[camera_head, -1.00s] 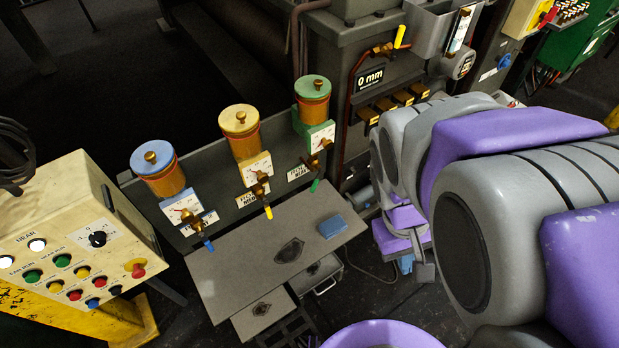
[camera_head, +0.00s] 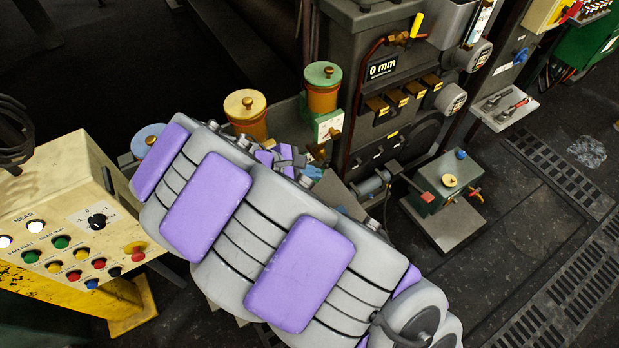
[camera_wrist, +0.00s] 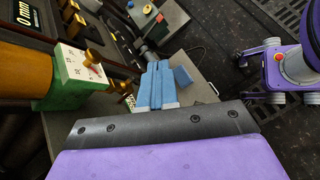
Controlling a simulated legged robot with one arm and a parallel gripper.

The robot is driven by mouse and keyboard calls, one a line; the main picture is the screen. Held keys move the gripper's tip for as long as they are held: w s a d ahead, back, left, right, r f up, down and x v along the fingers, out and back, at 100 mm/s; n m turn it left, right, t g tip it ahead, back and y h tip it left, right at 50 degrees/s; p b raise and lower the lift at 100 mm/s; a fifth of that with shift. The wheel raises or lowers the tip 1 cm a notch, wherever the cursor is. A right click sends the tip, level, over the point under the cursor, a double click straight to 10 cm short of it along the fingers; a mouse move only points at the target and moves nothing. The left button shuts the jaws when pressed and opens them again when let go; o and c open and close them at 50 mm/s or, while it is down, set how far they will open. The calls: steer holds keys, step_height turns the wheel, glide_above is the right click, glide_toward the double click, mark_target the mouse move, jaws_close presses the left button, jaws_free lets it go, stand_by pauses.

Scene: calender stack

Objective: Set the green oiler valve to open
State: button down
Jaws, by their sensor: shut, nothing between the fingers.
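The green oiler (camera_head: 322,90) has a green lid, an amber body and a white dial. In the wrist view its green block (camera_wrist: 62,94) and white dial face (camera_wrist: 80,68) are at left, with a brass fitting (camera_wrist: 95,60) in front.
The yellow oiler (camera_head: 246,114) and the mostly hidden blue oiler (camera_head: 148,140) stand left of the green one. A blue block (camera_wrist: 182,77) lies on the grey tabletop (camera_wrist: 200,93) beyond my fingers. A button console (camera_head: 70,220) is at left.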

steer(key=s+a+f+n+t+y, duration=0.15)
steer(key=a+f+n+t, duration=0.25)
steer(key=a+f+n, duration=0.7)
steer(key=w+d+f+m+b, duration=0.3)
steer(key=w+d+f+b, duration=0.3)
steer(key=w+d+f, duration=0.5)
steer(key=w, duration=0.3)
steer(key=shift+w+d, duration=0.15)
steer(key=shift+w, duration=0.2)
steer(key=shift+a+f, duration=0.15)
steer(key=shift+a, duration=0.2)
